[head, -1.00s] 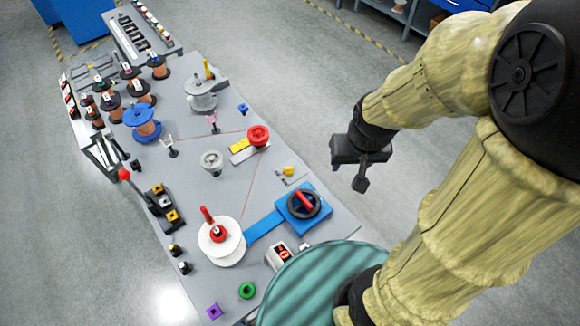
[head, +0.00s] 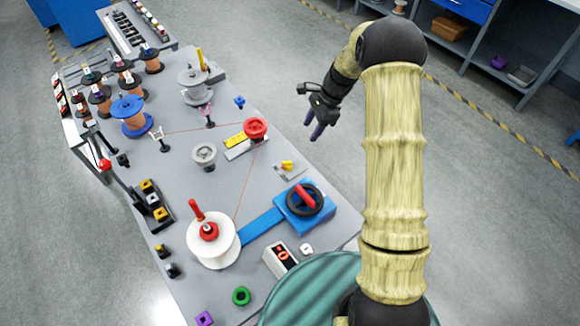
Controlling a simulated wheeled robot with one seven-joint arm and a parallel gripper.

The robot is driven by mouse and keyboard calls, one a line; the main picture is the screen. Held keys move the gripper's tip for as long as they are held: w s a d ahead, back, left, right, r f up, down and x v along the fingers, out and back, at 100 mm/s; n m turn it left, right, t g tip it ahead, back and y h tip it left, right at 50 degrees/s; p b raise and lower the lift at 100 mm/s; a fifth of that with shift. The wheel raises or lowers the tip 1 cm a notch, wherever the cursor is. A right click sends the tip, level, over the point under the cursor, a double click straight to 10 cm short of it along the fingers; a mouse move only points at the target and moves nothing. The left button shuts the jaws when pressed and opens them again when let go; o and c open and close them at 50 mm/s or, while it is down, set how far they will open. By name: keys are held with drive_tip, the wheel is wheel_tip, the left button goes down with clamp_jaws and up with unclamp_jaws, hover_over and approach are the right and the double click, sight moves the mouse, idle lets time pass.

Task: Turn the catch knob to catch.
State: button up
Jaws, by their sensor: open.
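A small yellow knob (head: 287,166) sits on a grey plate near the right edge of the grey bench (head: 225,178). It looks like the catch knob, but I cannot read any marking or tell its setting. My gripper (head: 314,115) is open and empty. In the picture it is above and right of the yellow knob, beyond the bench's right edge and apart from it. Nothing hides the yellow knob.
A red pulley (head: 256,129) with a thin red line, a grey pulley (head: 204,155) and a blue block with a black handwheel (head: 304,200) surround the knob. A white spool (head: 214,246) stands nearer. The floor right of the bench is clear.

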sight(290, 162)
drive_tip(key=shift+w+a+f+m, duration=0.1)
drive_tip(key=shift+w+f+m, duration=0.2)
drive_tip(key=shift+f, duration=0.1)
drive_tip(key=p+x, duration=0.3)
drive_tip(key=x, duration=1.4)
drive_tip(key=shift+s+a+f, duration=0.15)
drive_tip(key=shift+a, duration=0.1)
drive_tip(key=c, duration=1)
